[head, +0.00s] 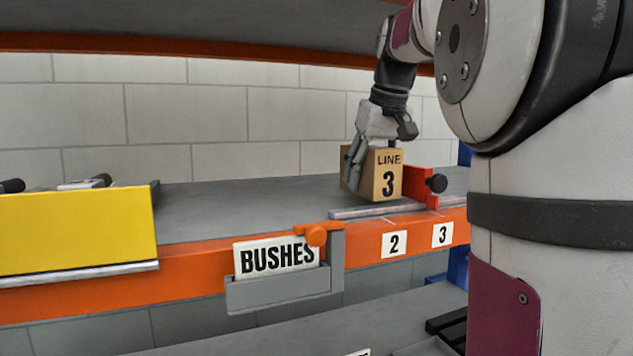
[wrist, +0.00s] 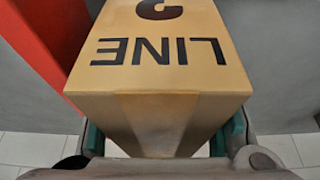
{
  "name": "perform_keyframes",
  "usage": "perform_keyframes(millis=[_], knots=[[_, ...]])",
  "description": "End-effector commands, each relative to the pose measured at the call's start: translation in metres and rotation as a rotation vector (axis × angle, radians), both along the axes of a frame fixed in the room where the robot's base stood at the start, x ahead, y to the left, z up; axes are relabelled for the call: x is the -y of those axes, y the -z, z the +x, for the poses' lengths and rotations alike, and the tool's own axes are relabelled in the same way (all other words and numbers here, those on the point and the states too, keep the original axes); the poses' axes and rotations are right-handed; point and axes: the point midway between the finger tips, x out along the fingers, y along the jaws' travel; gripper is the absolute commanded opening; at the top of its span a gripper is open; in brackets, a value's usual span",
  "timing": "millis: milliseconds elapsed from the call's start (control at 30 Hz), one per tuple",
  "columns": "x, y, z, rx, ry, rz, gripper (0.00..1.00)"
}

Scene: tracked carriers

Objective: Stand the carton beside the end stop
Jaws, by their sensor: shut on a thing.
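The carton (head: 387,184) is a tan box marked "LINE 3" and is upright at the shelf's front rail. It fills the middle of the wrist view (wrist: 170,85), its lettering upside down there. My gripper (head: 372,150) is above and behind the carton, with its fingers shut on the carton's sides. The end stop (head: 418,183) is a red block with a black knob, just right of the carton. It also shows as a red face at the left of the wrist view (wrist: 50,45). I cannot tell whether the carton's base touches the rail or whether carton and stop touch.
A metal rail (head: 350,212) runs along the shelf front under the carton. A yellow panel (head: 75,232) stands at the left, and a "BUSHES" label holder (head: 280,275) hangs from the orange beam (head: 200,262). The grey shelf (head: 235,205) between is clear. An upper shelf (head: 200,30) overhangs.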

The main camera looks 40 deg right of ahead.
Motion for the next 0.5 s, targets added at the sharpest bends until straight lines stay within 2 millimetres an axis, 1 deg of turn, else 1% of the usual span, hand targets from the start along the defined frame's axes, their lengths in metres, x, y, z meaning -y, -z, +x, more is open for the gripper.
perform_keyframes(millis=[233, 333, 500], knots=[[0.011, 0.002, 0.038, 0.0, 0.0, -0.003, 0.0], [0.009, 0.011, 0.036, 0.003, 0.001, 0.0, 0.0], [0.009, 0.016, 0.034, 0.002, 0.0, -0.001, 0.0]])
